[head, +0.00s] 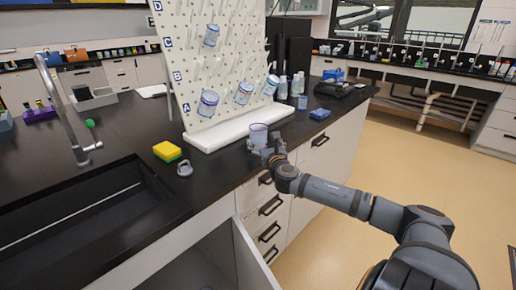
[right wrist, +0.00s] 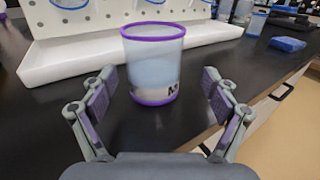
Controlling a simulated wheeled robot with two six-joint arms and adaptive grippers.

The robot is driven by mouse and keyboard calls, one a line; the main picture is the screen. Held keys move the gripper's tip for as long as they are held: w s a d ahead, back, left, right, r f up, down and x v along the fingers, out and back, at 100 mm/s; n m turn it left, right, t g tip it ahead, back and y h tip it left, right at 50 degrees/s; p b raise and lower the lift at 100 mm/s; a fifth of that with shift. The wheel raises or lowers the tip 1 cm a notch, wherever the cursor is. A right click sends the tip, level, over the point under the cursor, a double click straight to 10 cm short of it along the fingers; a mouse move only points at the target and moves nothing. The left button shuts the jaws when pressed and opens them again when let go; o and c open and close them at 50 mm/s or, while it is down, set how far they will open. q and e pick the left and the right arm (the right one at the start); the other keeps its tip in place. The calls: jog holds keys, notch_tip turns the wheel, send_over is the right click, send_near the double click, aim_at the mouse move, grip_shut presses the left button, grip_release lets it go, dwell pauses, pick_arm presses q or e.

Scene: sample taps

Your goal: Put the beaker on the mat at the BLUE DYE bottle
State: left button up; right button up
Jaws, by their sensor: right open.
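A clear beaker with purple bands at rim and base (head: 258,132) stands upright on the black counter, in front of the pegboard's white base. The fingers also show in the right wrist view (right wrist: 158,88). My left gripper is not in view. I cannot read any BLUE DYE label or make out a mat.
The white pegboard (head: 205,60) holds several beakers on its pegs. Bottles (head: 283,88) and a blue block (head: 320,113) stand right of it. A yellow-green sponge (head: 167,151) and a grey object (head: 184,168) lie near the sink (head: 80,215). A cabinet door hangs open below.

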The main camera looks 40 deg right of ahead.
jog(key=shift+w+r, duration=0.1)
jog(key=shift+r, duration=0.25)
jog(key=x, duration=0.4)
jog(key=shift+w+a, duration=0.25)
jog(key=shift+w, duration=0.05)
jog(key=shift+w+d, duration=0.1)
jog(key=shift+w, duration=0.15)
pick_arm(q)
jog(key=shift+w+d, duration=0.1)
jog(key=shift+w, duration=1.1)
pick_arm(e)
jog(key=shift+c, duration=0.2)
jog(key=c, duration=1.2)
jog(key=shift+c, duration=1)
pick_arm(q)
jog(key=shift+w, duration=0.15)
pick_arm(e)
jog(key=shift+r, duration=0.1)
